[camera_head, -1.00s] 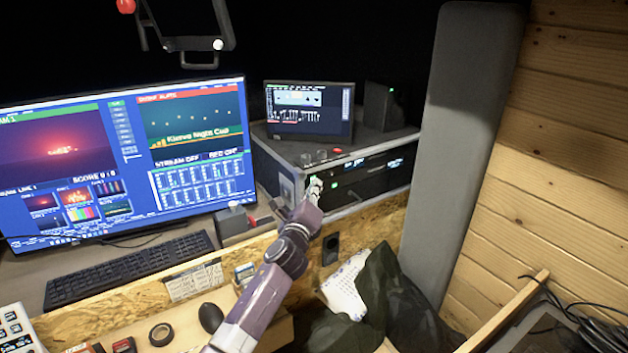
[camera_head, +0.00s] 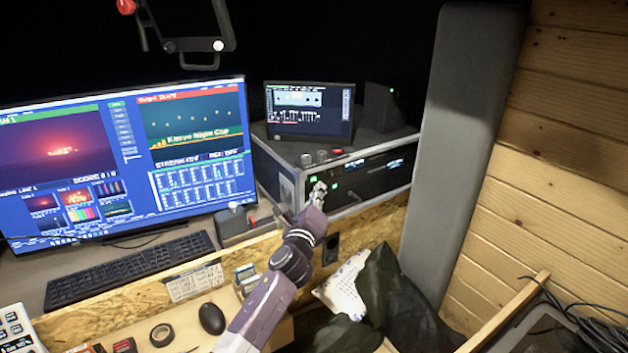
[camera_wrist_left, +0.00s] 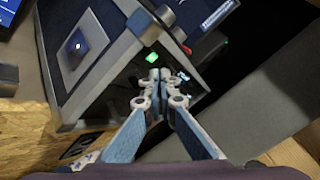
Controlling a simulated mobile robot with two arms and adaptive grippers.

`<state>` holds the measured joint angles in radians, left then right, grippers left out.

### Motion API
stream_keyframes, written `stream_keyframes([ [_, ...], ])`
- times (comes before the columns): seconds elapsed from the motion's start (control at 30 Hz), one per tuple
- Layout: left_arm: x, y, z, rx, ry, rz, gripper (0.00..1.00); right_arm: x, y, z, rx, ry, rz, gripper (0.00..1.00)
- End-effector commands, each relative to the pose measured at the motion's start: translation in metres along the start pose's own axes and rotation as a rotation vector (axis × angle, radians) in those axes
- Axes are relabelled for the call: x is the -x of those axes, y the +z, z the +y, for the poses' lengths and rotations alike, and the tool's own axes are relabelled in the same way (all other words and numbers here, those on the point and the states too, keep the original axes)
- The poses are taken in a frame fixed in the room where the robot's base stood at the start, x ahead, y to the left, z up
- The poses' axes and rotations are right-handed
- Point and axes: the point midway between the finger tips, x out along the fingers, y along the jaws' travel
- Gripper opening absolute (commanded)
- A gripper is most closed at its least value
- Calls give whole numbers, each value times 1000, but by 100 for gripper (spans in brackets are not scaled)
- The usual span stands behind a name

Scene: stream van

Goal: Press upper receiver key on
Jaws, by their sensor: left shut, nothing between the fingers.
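The receiver rack (camera_head: 372,178) is a dark-fronted case with a metal frame to the right of the big monitor. Two small green lights show on the left part of its front, the left one (camera_head: 308,183) just beside my fingertips. My left gripper (camera_head: 319,188) is shut and empty, in front of the rack's left end. In the left wrist view a green-lit key (camera_wrist_left: 152,58) shows just past the shut fingertips (camera_wrist_left: 159,76). I cannot tell whether the fingers touch the panel. The fingers hide part of the front below the key. My right gripper is not in view.
Knobs and a red button (camera_head: 337,153) sit on the rack's top front edge. A small screen (camera_head: 310,110) stands on top. A keyboard (camera_head: 130,268) and mouse (camera_head: 211,318) lie to the left. A grey padded panel (camera_head: 465,140) bounds the right side.

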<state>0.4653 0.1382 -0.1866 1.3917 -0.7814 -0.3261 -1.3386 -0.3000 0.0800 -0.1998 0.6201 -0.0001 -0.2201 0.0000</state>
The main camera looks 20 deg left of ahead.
Motion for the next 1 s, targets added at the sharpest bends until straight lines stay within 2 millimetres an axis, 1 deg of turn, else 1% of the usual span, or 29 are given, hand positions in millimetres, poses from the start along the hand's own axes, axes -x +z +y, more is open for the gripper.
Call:
stream_keyframes([
  [0.3, 23, -17, -17, 2, -1, 2, 0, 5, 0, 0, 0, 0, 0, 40],
  [0.5, 33, -24, -24, 2, 0, 0, 0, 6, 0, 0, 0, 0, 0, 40],
  [0.93, 34, -24, -25, 1, 1, 0, 0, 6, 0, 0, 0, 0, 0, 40],
  [1.0, 35, -27, -22, 6, 5, 5, 0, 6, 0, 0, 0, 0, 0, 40],
])
